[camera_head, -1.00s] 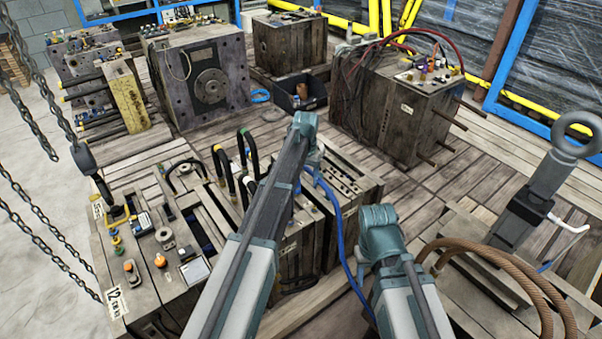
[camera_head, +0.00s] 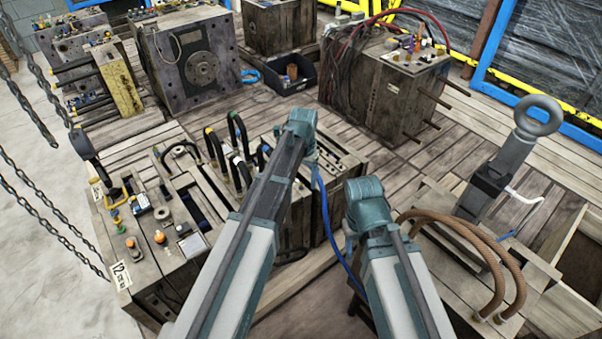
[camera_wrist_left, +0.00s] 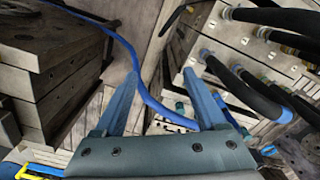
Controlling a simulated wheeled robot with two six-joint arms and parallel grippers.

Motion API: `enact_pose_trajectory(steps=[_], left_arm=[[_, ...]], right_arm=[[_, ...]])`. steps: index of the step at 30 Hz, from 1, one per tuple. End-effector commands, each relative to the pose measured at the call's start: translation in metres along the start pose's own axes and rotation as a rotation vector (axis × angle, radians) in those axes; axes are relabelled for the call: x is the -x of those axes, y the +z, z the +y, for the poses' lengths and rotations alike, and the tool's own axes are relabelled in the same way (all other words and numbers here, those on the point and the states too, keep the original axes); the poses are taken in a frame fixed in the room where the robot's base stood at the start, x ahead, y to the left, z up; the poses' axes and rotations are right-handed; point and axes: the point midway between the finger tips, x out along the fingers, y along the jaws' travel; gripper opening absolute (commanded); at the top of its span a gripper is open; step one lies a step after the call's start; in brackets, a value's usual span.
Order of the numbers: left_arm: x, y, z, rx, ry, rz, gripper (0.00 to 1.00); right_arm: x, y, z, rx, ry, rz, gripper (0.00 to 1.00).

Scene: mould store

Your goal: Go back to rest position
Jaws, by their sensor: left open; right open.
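My left arm (camera_head: 258,215) comes in from the lower left in the head view and reaches up to its teal joint, over the low mould blocks. My left gripper (camera_wrist_left: 160,74) shows only in the left wrist view. Its two blue-grey fingers are apart with nothing held between them. A blue cable (camera_wrist_left: 140,75) passes just beyond the fingers; I cannot tell if it touches them. My right arm (camera_head: 385,255) rises from the bottom centre to a teal joint right of the left arm. My right gripper is hidden.
A low mould block (camera_head: 160,235) with fittings and black hoses stands left of my arms. A large mould (camera_head: 385,95) with red hoses stands behind. A ringed lifting bar (camera_head: 510,160) and brown hoses (camera_head: 470,250) are on the right. Chains (camera_head: 35,115) hang at left. Plank floor is clear mid-right.

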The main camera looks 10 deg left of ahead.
Motion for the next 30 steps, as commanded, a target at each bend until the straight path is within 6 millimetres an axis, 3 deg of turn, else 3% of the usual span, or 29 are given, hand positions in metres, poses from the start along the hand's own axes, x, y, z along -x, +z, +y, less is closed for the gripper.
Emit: enact_pose_trajectory(steps=[15,17,24,27,30], left_arm=[[0.004,0.009,0.008,-0.009,-0.002,-0.002,0.73],[0.010,0.025,0.020,-0.017,-0.007,-0.007,0.73],[0.039,0.131,0.089,-0.057,-0.057,-0.039,0.73],[0.047,0.165,0.106,-0.068,-0.076,-0.047,0.73],[0.052,0.186,0.115,-0.074,-0.091,-0.052,0.73]], right_arm=[[0.004,0.000,0.000,-0.001,0.000,0.000,0.50],[0.010,0.001,0.001,-0.001,0.000,0.000,0.50],[0.038,0.002,0.004,-0.001,0.000,0.000,0.50],[0.046,0.003,0.004,-0.001,0.000,0.000,0.50],[0.050,0.003,0.005,-0.001,0.000,0.000,0.50]])
